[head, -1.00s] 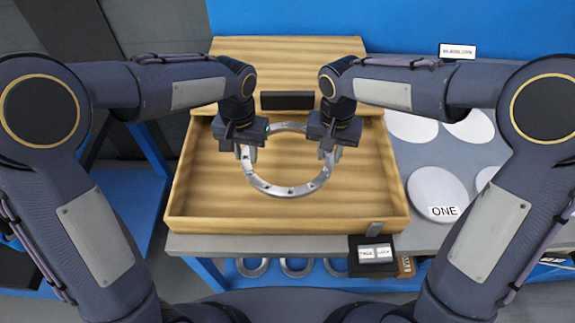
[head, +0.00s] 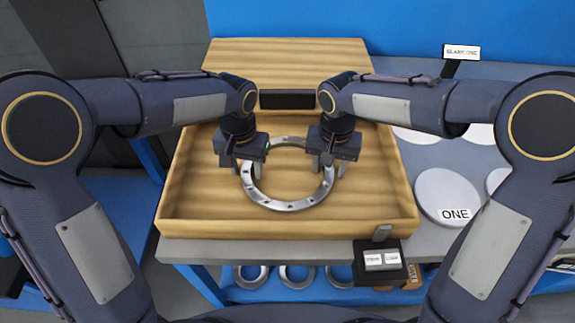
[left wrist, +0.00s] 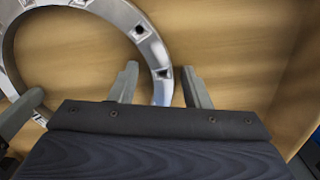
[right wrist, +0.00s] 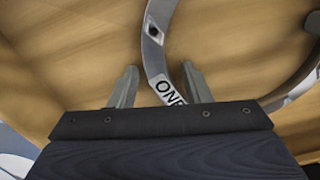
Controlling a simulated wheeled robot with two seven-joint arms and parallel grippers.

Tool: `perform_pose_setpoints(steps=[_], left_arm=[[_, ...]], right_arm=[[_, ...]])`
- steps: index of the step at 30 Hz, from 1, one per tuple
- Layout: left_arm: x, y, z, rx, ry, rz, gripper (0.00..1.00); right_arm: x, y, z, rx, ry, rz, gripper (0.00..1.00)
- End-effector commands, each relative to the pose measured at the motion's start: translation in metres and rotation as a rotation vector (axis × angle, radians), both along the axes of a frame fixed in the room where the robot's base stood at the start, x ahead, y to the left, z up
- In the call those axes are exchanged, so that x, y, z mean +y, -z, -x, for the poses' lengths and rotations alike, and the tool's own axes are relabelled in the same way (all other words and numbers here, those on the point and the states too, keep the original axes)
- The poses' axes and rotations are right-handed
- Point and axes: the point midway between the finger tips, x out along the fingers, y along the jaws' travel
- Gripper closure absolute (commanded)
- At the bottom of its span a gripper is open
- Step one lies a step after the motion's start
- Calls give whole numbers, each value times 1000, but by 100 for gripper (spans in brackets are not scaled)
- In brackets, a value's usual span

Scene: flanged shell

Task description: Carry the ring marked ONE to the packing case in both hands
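The ring marked ONE (head: 290,204) is a grey metal ring with holes. It appears to lie flat on the floor of the open wooden packing case (head: 288,229). Its ONE label shows in the right wrist view (right wrist: 168,92). My left gripper (head: 236,166) is at the ring's left side. In the left wrist view its fingers (left wrist: 160,88) stand either side of the rim with gaps. My right gripper (head: 330,168) is at the ring's right side. In the right wrist view its fingers (right wrist: 160,86) straddle the rim beside the label, apart from it on one side.
The case's lid (head: 290,58) stands open at the back. A round pale pad marked ONE (head: 440,188) lies on the grey table right of the case. Several rings (head: 297,276) sit below.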

Motion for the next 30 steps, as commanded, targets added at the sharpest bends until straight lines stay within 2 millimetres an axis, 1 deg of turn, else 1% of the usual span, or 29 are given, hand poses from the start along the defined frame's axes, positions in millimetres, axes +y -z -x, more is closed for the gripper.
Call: perform_pose_setpoints(steps=[9, 11, 13, 17, 24, 27, 30], left_arm=[[1, -2, -1, -3, -3, 0, 53], [1, -5, -2, -5, -4, 1, 53], [1, -13, -2, -5, -3, 0, 53], [1, -37, -2, -8, -3, 2, 53], [0, -88, -2, -6, -2, 2, 53], [0, -103, -2, -5, -2, 2, 53], [0, -114, -1, -2, -3, 0, 53]], right_arm=[[0, 0, 1, 4, -2, 2, 53], [0, 0, 1, 4, -2, 2, 53], [0, 0, 1, 4, -2, 2, 53], [0, 0, 1, 4, -2, 2, 53], [0, 0, 1, 4, -2, 2, 53], [0, 0, 1, 4, -2, 2, 53], [0, 0, 1, 4, -2, 2, 53]])
